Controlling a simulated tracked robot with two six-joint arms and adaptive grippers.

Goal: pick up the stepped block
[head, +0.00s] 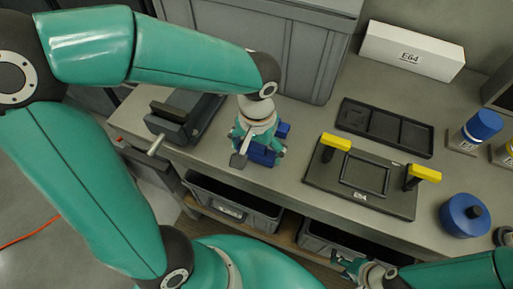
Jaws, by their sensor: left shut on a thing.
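The stepped block (262,156) is blue and sits at the middle left of the workbench, near its front edge. My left gripper (257,146) points down over it and is shut on it, with blue showing below and to the right of the fingers. The gripper hides much of the block, and I cannot tell whether it still touches the bench. My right gripper (350,268) is low in the picture, in front of the bench and away from the block. Its fingers are too small to tell whether they are open.
A dark vise (178,122) stands left of the block. Right of it are a black plate with yellow-topped posts (318,187), a dark tray (385,128) and a blue round part (464,215). A grey crate (305,45) and white box (412,50) stand behind. Grey bins (232,205) sit below.

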